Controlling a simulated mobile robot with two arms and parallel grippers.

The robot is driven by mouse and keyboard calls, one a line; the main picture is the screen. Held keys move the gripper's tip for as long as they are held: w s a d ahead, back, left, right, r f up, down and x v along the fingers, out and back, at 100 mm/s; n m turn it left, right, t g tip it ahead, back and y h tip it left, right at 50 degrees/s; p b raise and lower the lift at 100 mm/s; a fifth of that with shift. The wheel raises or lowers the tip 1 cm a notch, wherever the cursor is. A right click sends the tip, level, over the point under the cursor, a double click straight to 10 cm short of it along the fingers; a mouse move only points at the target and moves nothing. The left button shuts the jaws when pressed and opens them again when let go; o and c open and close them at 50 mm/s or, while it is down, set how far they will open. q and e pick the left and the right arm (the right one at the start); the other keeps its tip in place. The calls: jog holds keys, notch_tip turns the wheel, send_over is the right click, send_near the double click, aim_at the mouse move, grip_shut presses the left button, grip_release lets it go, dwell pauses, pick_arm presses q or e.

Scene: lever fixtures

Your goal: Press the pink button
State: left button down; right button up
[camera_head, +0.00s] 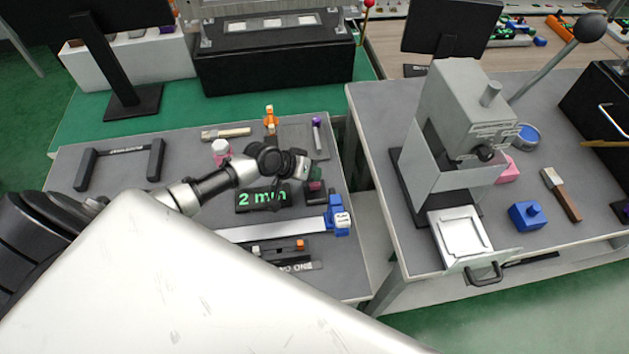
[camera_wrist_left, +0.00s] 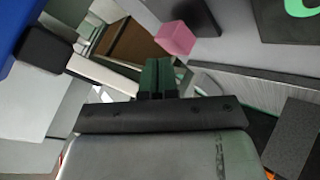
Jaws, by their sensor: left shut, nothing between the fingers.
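A small pink button (camera_wrist_left: 175,38) sticks out of a dark block in the left wrist view, just beyond my fingertips and slightly right of them. In the head view the small dark block (camera_head: 316,197) stands right of the "2 mm" display, with its pink part mostly hidden. My left gripper (camera_head: 315,172) is close above that block in the head view. Its dark green fingers (camera_wrist_left: 157,77) are shut together with nothing between them. A gap shows between fingertips and button in the wrist view. My right gripper is not in view.
The "2 mm" display (camera_head: 262,198) and a caliper with a blue head (camera_head: 339,220) lie close by. A pink-and-white object (camera_head: 221,150) sits left of my wrist. Across a gap, another bench holds a grey press (camera_head: 462,115), a pink block (camera_head: 508,169) and a blue block (camera_head: 527,217).

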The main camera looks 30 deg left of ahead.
pick_arm(q)
jog(key=shift+f+b, duration=0.45)
jog(key=shift+f, duration=0.1)
dwell(0.4)
jog(key=shift+r, duration=0.15)
jog(key=shift+r+p, duration=0.8)
jog(key=shift+p, duration=0.05)
notch_tip(320, 180, up, 5)
jog(key=p, duration=0.4)
jog(key=shift+r+p, duration=0.1)
jog(key=shift+p, duration=0.25)
dwell(0.5)
